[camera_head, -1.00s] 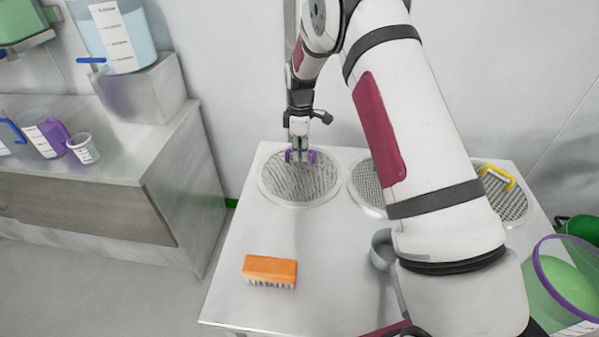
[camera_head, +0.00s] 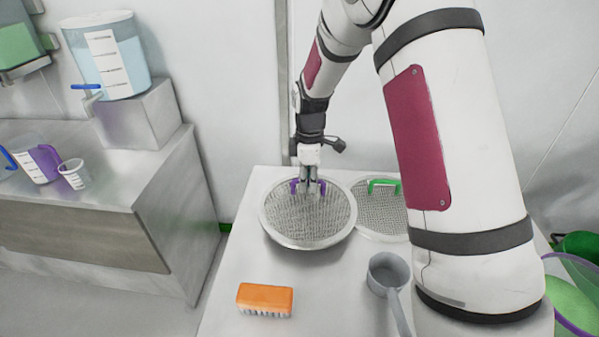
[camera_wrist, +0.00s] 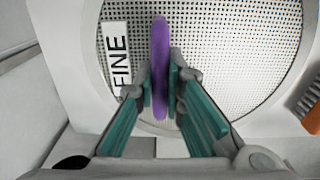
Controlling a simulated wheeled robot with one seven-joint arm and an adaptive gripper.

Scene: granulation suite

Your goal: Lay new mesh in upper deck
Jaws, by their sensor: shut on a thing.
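A round mesh disc with a metal rim (camera_head: 308,243) and a purple handle (camera_head: 294,187) is in the head view, at the back left of the white table. My gripper (camera_head: 312,190) is shut on the purple handle from above. In the wrist view the purple handle (camera_wrist: 160,65) stands between the fingers, and the mesh carries a label reading FINE (camera_wrist: 118,57). The disc looks raised off the table and slightly tilted. A second mesh disc with a green handle (camera_head: 384,184) lies to its right, partly hidden behind my arm. No upper deck can be made out.
An orange brush (camera_head: 265,299) and a grey scoop (camera_head: 388,272) lie on the front of the white table (camera_head: 335,310). A steel counter (camera_head: 120,185) with cups and a water container (camera_head: 110,60) stands left. Green bins (camera_head: 578,245) stand at right.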

